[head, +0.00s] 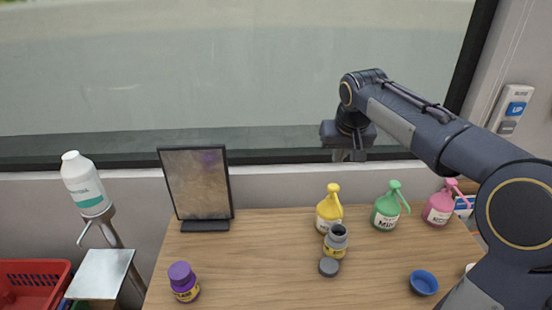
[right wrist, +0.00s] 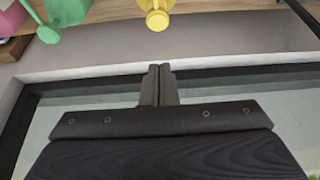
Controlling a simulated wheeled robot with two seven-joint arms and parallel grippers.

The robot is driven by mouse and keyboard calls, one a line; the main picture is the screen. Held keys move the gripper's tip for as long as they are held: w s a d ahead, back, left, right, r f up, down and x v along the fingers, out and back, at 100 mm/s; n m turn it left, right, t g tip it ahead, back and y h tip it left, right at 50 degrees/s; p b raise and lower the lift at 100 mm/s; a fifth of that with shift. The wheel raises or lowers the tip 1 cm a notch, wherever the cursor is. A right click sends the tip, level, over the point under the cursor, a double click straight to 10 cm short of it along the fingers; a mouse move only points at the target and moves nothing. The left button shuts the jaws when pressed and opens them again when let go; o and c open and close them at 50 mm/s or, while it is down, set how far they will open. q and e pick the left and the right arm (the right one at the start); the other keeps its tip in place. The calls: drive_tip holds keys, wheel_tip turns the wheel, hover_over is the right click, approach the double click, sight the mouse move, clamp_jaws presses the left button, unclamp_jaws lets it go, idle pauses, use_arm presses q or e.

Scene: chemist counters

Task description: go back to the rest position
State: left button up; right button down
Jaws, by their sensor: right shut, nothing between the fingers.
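My right arm reaches in from the right of the head view. Its gripper (head: 349,155) hangs above the back edge of the counter, in front of the window. In the right wrist view the two fingers (right wrist: 159,84) are pressed together with nothing between them. The same yellow bottle shows in the right wrist view (right wrist: 157,14). My left gripper is in neither view.
A green bottle (head: 387,208) and a pink bottle (head: 440,206) stand to the right. A red basket (head: 35,285) is at left.

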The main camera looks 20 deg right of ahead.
drive_tip(key=s+a+f+y, duration=0.1)
drive_tip(key=s+a+f, duration=0.2)
drive_tip(key=s, duration=0.6)
drive_tip(key=s+a+f+y, duration=0.2)
drive_tip(key=s+a+f, duration=0.2)
drive_tip(key=s, duration=0.6)
drive_tip(key=s+a+f+n+t+y, duration=0.1)
drive_tip(key=s+a+f, duration=0.3)
drive_tip(key=s, duration=0.5)
drive_tip(key=shift+s+a+f+y, duration=0.25)
drive_tip(key=shift+s+y, duration=0.05)
drive_tip(key=shift+y, duration=0.1)
